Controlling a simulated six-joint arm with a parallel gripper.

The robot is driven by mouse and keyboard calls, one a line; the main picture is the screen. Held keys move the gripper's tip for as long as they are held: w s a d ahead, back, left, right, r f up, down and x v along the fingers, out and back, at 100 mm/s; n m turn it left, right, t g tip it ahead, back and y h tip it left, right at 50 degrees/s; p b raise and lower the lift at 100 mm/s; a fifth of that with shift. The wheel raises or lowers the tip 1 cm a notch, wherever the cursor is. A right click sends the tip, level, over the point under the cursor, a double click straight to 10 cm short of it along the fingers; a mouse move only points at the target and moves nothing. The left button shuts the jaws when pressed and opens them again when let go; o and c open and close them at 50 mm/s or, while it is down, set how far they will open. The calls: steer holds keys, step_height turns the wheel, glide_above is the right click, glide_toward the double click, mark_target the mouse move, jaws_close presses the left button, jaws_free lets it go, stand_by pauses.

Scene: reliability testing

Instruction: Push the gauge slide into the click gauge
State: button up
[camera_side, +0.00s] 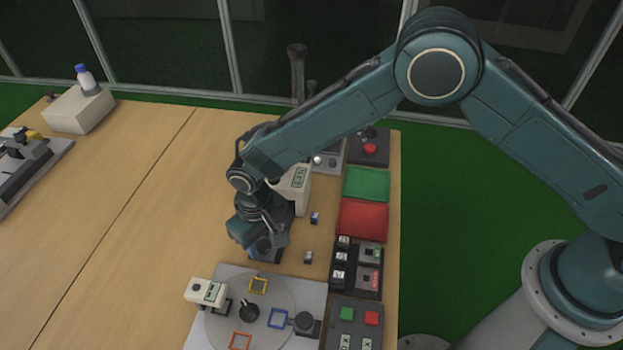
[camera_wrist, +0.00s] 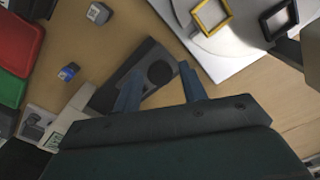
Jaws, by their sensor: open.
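My gripper (camera_side: 262,246) points down over the table, left of the coloured trays. In the wrist view, its two blue fingers (camera_wrist: 160,70) are spread apart with nothing held between them. A dark grey block with a round black part (camera_wrist: 160,72) lies below and between the fingers; it may be the click gauge, but I cannot tell for sure. In the side view, my gripper mostly hides this block (camera_side: 268,257). I cannot make out the gauge slide as a separate part. Whether the fingers touch the block is unclear.
A pale device with a display (camera_side: 300,180) stands just behind my gripper. Two small cubes (camera_side: 314,217) (camera_side: 308,257) lie to its right. A round plate with coloured frames (camera_side: 250,310) is in front. Green (camera_side: 366,184) and red (camera_side: 363,219) trays are right.

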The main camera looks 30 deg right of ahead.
mark_target(264, 244)
stand_by(0.4)
steer(key=shift+r, duration=2.2)
steer(key=m, duration=0.3)
steer(key=r+m, duration=0.1)
steer(key=m, duration=0.2)
steer(key=shift+w+r+g+y, duration=0.15)
steer(key=shift+r+g+y, duration=0.05)
steer(key=shift+g+y, duration=0.2)
steer(key=m, duration=0.2)
steer(key=r+m, duration=0.1)
steer(key=m, duration=0.3)
steer(key=shift+w+d+r+g+y, duration=0.1)
steer(key=shift+d+r+g+y, duration=0.1)
steer(key=shift+r+g+y, duration=0.15)
steer(key=shift+f, duration=0.2)
steer(key=shift+f, duration=3.65)
